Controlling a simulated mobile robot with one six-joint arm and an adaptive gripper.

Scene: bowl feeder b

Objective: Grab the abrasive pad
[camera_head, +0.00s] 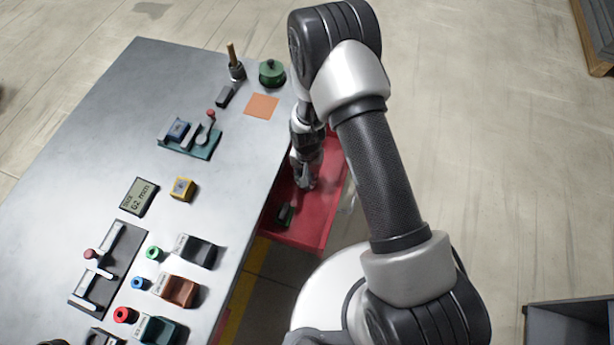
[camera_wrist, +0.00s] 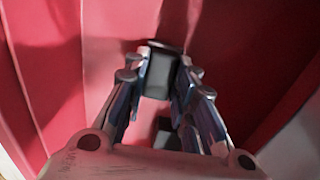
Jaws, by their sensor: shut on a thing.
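My gripper (camera_head: 304,182) reaches down into a red bin (camera_head: 325,228) beside the table. In the wrist view my gripper (camera_wrist: 160,85) is shut on a dark grey block (camera_wrist: 159,76), held between its fingertips. I cannot tell for sure whether this block is the abrasive pad; its far side is hidden. A second small dark block (camera_head: 285,214) with some green on it lies on the bin floor, nearer the front. A flat orange square (camera_head: 262,106) lies on the table near its far right corner.
The bin's red walls rise close around my gripper. The grey table (camera_head: 95,130) stands to the left. It carries a green lidded pot (camera_head: 271,72), a teal fixture (camera_head: 200,147), a display (camera_head: 140,197), a yellow block (camera_head: 183,189) and several small parts. Its left side is clear.

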